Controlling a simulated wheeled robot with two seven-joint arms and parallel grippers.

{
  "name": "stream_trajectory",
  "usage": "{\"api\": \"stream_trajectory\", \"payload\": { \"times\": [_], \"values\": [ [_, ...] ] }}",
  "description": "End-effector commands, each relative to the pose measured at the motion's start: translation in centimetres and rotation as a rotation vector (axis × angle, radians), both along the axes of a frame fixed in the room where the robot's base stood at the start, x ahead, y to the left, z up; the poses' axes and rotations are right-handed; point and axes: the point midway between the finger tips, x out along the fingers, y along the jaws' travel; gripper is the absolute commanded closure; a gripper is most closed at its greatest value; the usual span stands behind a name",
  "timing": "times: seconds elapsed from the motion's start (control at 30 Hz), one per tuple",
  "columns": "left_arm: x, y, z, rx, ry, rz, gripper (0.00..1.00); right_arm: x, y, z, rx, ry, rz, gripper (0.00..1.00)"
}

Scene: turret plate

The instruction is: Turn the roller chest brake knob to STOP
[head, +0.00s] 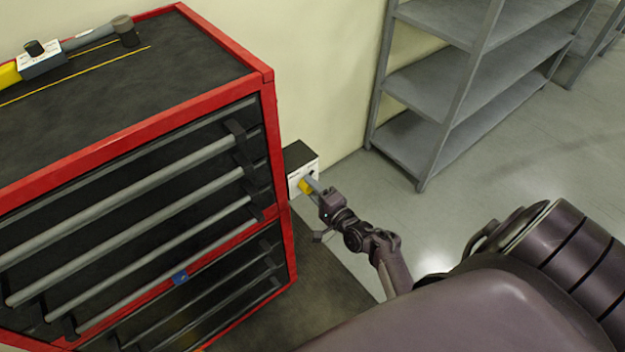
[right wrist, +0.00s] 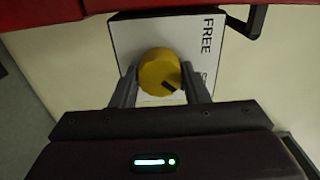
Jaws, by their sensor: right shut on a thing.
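The roller chest (head: 271,128) is red and black and stands at the left in the head view. Its brake box (head: 302,163) with a white label face sits on the chest's right side. The yellow brake knob (right wrist: 160,72) has a dark pointer mark, toward the lower right in the right wrist view. The label (right wrist: 195,30) reads FREE at the upper right; a second word below is mostly hidden by a finger. My right gripper (right wrist: 160,88) is shut on the knob, one finger on each side. My left gripper is not in view.
Grey metal shelves (head: 440,85) stand against the wall behind. Bare floor (head: 480,170) lies right of the chest. On the chest top (head: 130,85) lies a tool with a yellow grip (head: 10,75). Drawer handles (head: 130,195) stick out from the chest's front.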

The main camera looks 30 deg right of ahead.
Motion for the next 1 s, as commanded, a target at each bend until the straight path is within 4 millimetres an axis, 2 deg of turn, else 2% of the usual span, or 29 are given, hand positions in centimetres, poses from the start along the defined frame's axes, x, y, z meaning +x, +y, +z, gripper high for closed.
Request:
{"api": "stream_trajectory", "payload": {
  "times": [0.57,0.6,0.77,1.0],
  "values": [
    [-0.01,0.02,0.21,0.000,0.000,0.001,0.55,0.12,0.24,0.19,0.038,-0.002,0.006,0.82],
    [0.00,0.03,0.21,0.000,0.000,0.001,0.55,0.12,0.24,0.20,0.038,-0.002,0.006,0.58],
    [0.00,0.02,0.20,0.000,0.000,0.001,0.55,0.10,0.18,0.16,0.037,-0.001,0.004,0.37],
    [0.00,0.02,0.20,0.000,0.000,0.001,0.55,0.03,0.07,0.08,0.035,0.001,0.002,0.37]
  ]
}}
